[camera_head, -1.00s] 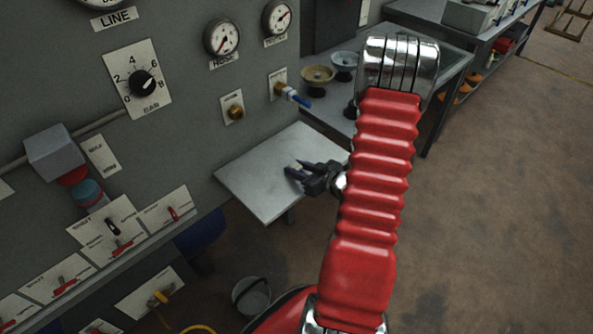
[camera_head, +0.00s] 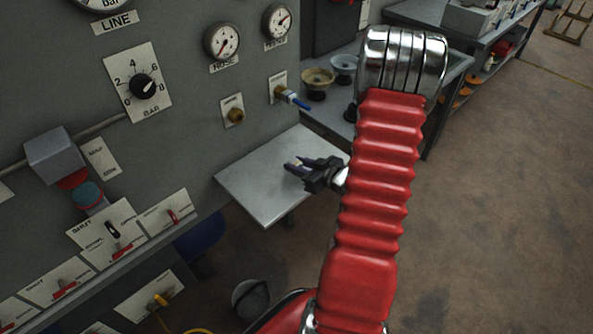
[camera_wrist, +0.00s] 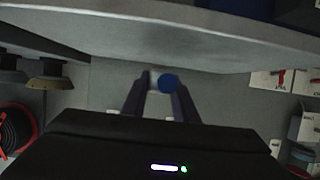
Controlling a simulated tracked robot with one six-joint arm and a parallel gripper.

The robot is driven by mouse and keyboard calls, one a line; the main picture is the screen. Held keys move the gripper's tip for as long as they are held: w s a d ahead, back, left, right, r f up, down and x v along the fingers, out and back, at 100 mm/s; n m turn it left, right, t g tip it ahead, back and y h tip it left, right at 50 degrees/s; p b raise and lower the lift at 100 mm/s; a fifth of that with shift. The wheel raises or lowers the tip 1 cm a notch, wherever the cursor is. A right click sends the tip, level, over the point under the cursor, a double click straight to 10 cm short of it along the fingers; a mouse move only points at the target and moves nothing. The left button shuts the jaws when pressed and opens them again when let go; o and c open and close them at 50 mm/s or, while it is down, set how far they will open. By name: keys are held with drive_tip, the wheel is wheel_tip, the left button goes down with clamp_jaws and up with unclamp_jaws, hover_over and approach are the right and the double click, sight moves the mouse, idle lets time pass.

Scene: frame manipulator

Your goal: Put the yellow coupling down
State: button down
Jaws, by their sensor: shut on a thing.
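My gripper (camera_head: 291,168) is over the grey shelf (camera_head: 262,195) that juts from the panel, its fingers pointing left toward the panel. In the wrist view, its dark fingers (camera_wrist: 157,82) are closed in on something small at their tips. A pale bit and a round blue face (camera_wrist: 168,83) show there. I see no yellow on it, and the fingers hide much of it. I cannot tell whether it touches the shelf.
A brass fitting (camera_head: 235,115) and a port with a blue piece (camera_head: 293,98) stick out of the panel above the shelf. Two bowl-like parts (camera_head: 318,82) (camera_head: 343,68) stand on the bench behind. Most of the shelf is bare.

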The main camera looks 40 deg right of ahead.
sight(296, 163)
drive_tip(key=shift+r, duration=3.5)
drive_tip(key=shift+w+a, duration=0.1)
